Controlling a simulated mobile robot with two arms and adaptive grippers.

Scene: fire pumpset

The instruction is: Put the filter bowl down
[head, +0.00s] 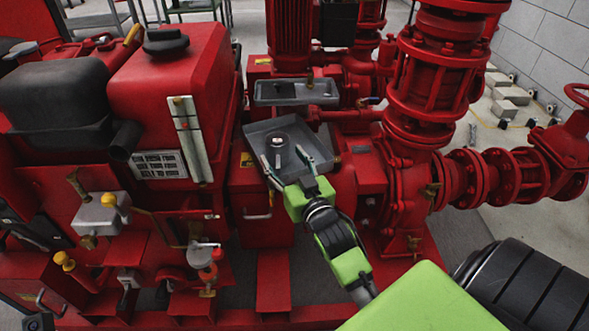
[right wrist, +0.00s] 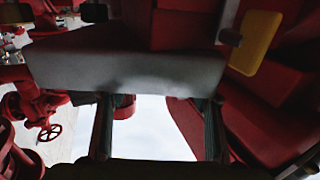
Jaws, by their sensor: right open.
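The filter bowl, a small dark grey cylinder with a light ring and dark centre on top (head: 278,146), stands upright in a shallow grey metal tray (head: 256,129). My right gripper (head: 285,161) is open at the tray's near side, with one finger on each side of the bowl. I cannot tell whether the fingers touch it. In the right wrist view both dark fingers of the gripper (right wrist: 158,128) stand apart. A grey surface (right wrist: 125,70) lies across that view; I cannot tell for certain what it is. My left gripper is not in view.
A second grey tray (head: 265,95) sits just behind. A red tank (head: 170,80) and engine parts stand left. Red flanged pipes (head: 430,80) and a valve handwheel (head: 577,95) stand right. Grey blocks (head: 510,95) lie on the floor at the back right.

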